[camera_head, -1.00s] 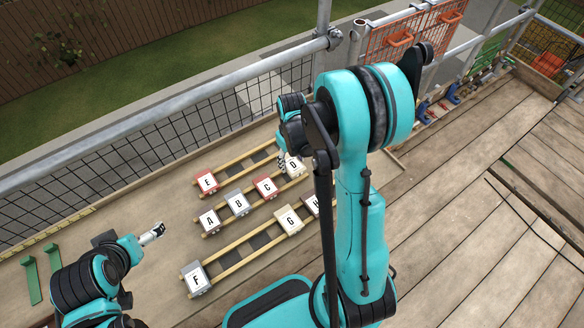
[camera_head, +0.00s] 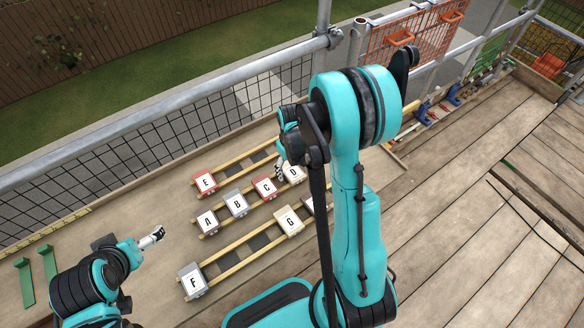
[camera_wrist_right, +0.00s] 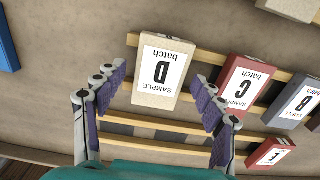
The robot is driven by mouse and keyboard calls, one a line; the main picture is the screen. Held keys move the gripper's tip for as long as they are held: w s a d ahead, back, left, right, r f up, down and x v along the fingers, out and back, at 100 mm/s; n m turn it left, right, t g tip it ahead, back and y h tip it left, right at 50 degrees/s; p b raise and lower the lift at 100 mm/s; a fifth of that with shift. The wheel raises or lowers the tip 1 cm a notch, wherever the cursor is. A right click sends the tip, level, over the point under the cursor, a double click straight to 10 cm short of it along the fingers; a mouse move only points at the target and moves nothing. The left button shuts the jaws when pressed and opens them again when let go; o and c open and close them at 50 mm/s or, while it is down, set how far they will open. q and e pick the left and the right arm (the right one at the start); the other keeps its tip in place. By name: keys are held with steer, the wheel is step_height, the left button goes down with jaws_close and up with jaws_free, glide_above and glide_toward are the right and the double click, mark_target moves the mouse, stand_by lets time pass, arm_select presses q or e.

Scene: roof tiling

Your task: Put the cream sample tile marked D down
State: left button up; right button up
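The cream sample tile marked D (camera_head: 294,174) lies on the wooden rails at the right end of the row with A, B and C. In the right wrist view tile D (camera_wrist_right: 162,75) lies flat on two rails beside the red tile C (camera_wrist_right: 243,85). My right gripper (camera_wrist_right: 161,82) is open, its purple-padded fingers on either side of the near part of D with gaps showing. In the head view my right gripper (camera_head: 280,171) is at D's left side and partly covers it. My left gripper (camera_head: 157,234) is off to the left, away from the tiles; its finger opening is too small to judge.
Grey tiles A (camera_head: 208,222) and B (camera_head: 236,203) share D's row. Red tile E (camera_head: 206,183) is on the rails behind. Grey tile F (camera_head: 193,281) and cream tile G (camera_head: 288,221) are on the front rails; another tile beside G is mostly hidden by my arm.

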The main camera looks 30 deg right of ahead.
steer(key=shift+r+p, duration=0.25)
steer(key=shift+p, duration=0.05)
step_height(320, 180, up, 11)
steer(key=p, duration=0.4)
step_height(320, 180, up, 8)
steer(key=r+t, duration=0.1)
steer(key=t, duration=0.2)
glide_above(292, 171)
steer(key=s+a, duration=0.4)
steer(key=a, duration=0.1)
steer(key=s+a+r+t, duration=0.4)
steer(key=s+a, duration=0.1)
steer(key=s, duration=0.2)
steer(key=shift+a+m, duration=0.3)
steer(key=shift+m, duration=0.1)
step_height(292, 171, down, 6)
steer(key=b, duration=0.5)
steer(key=shift+r+b, duration=0.25)
steer(key=shift+b, duration=0.05)
